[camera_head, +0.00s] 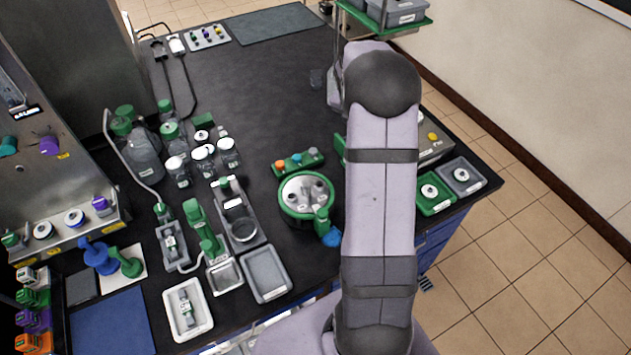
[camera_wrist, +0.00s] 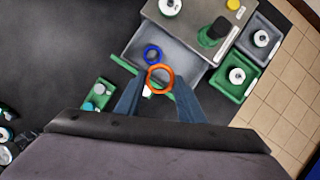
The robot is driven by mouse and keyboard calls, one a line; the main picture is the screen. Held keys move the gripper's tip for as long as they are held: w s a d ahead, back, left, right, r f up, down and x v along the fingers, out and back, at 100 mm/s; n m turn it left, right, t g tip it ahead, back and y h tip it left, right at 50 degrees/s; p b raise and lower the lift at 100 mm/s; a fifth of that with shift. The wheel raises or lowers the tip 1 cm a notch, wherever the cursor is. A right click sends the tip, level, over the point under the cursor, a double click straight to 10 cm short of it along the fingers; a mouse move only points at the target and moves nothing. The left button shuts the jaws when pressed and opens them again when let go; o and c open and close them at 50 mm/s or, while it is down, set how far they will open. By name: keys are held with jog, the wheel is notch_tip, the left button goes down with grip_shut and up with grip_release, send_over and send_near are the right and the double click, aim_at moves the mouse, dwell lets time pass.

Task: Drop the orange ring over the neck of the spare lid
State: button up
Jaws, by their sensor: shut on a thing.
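The orange ring (camera_wrist: 160,66) is between the fingertips of my gripper (camera_wrist: 160,82) in the wrist view, and the fingers are shut on it. In the head view my arm hides the gripper and the ring. A round steel lid with a green rim (camera_head: 307,197) and several ports stands left of my arm on the black bench in the head view. I cannot tell for sure that it is the spare lid. It is not clearly in the wrist view.
A blue ring (camera_wrist: 152,46) shows in a grey tray (camera_wrist: 187,60) beyond my gripper. A green tray (camera_wrist: 232,88) and another grey tray stand to its right, each with a white round piece. A small green rack (camera_head: 300,162) holds coloured caps. Glass bottles (camera_head: 203,158) crowd the left.

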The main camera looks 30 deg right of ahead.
jog(key=w+a+r+n+t+y+p, duration=0.15)
jog(key=a+r, duration=0.25)
jog(key=a, duration=0.4)
jog(key=w+a+r+n+h+p, duration=0.1)
jog(key=a+r+n+p, duration=0.25)
jog(key=a, duration=0.45)
jog(key=m, duration=0.1)
send_over(304, 187)
notch_tip(304, 187, down, 5)
jog(key=shift+r, duration=0.2)
notch_tip(304, 187, down, 6)
jog(key=b, duration=0.6)
jog(key=shift+f+b, duration=0.1)
jog(key=shift+b, duration=0.25)
notch_tip(304, 187, down, 4)
jog(key=b, duration=0.4)
